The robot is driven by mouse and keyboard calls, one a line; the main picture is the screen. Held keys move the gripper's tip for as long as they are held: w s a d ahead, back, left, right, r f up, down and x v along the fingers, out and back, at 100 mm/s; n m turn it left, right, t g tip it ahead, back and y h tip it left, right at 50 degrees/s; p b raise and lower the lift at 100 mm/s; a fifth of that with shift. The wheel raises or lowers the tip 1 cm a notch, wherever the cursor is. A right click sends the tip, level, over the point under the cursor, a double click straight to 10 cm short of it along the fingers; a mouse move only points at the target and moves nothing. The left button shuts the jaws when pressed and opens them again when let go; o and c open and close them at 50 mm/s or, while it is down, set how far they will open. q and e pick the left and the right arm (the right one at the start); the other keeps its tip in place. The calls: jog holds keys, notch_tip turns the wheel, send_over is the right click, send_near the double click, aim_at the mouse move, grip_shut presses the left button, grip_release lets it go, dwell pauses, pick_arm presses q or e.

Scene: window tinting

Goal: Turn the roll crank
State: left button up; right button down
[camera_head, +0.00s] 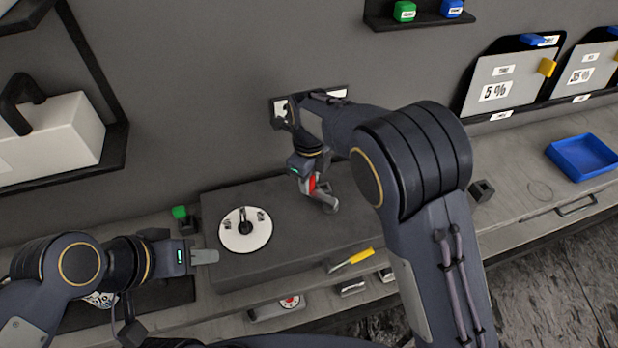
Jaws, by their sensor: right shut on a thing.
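My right gripper (323,198) reaches down over the right part of a dark grey box (285,265) on the workbench. It is shut on the roll crank, of which a small red part (312,184) shows at the fingers. The rest of the crank is largely hidden by the gripper and arm. My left gripper (207,257) is low at the left, beside the box's left edge. Its fingers look like one grey block from here, so their opening is unclear.
A yellow-handled tool (361,256) lies at the box's front edge. A blue tray (583,157) sits on the bench at right. Shelves hang on the wall at left and top.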

jog(key=c, duration=1.1)
grip_release()
jog(key=shift+r+b, duration=0.45)
jog(key=shift+r, duration=3.45)
jog(key=shift+d, duration=0.1)
